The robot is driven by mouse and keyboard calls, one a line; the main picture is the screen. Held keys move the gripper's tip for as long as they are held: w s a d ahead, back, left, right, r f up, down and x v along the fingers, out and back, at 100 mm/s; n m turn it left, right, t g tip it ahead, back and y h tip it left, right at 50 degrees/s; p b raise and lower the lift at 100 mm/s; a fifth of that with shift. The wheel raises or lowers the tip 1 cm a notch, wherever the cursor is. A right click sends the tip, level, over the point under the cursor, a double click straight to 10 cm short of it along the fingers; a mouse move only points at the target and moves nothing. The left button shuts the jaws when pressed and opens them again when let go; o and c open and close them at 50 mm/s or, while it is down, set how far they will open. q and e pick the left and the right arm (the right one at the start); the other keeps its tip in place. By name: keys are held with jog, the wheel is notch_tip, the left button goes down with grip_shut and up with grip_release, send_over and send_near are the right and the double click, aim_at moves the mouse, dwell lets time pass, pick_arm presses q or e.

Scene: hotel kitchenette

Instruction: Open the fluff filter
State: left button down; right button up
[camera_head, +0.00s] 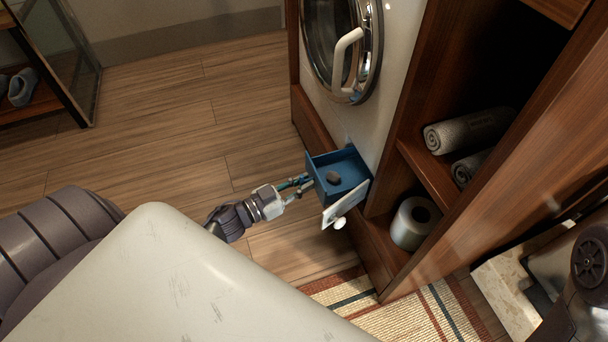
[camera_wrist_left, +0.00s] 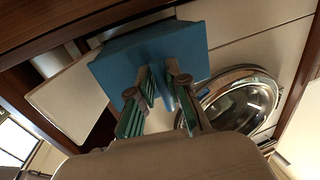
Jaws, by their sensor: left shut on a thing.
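The fluff filter (camera_head: 342,172) is a blue open-topped box sticking out of the white washer front, below the round door. A dark round shape shows inside it. A white flap (camera_head: 345,203) with a round knob (camera_head: 340,223) hangs tilted at its near side. My left gripper (camera_head: 299,184) is at the box's left, outer side. In the left wrist view, my left gripper (camera_wrist_left: 162,88) is shut on a thin blue part of the filter (camera_wrist_left: 150,48); the exact contact is partly hidden by the fingers. My right gripper is not in view.
The washer door (camera_head: 342,50) with its white handle is above the filter. Wooden shelves at the right hold rolled towels (camera_head: 468,130) and a paper roll (camera_head: 414,222). A striped rug (camera_head: 400,318) lies in front.

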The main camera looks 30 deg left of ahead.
pick_arm(q)
jog(key=c, duration=1.2)
grip_release()
jog(key=shift+w+a, duration=0.15)
jog(key=shift+a, duration=0.2)
jog(key=shift+d, duration=0.1)
jog(key=v, duration=1.2)
jog(key=shift+r, duration=0.1)
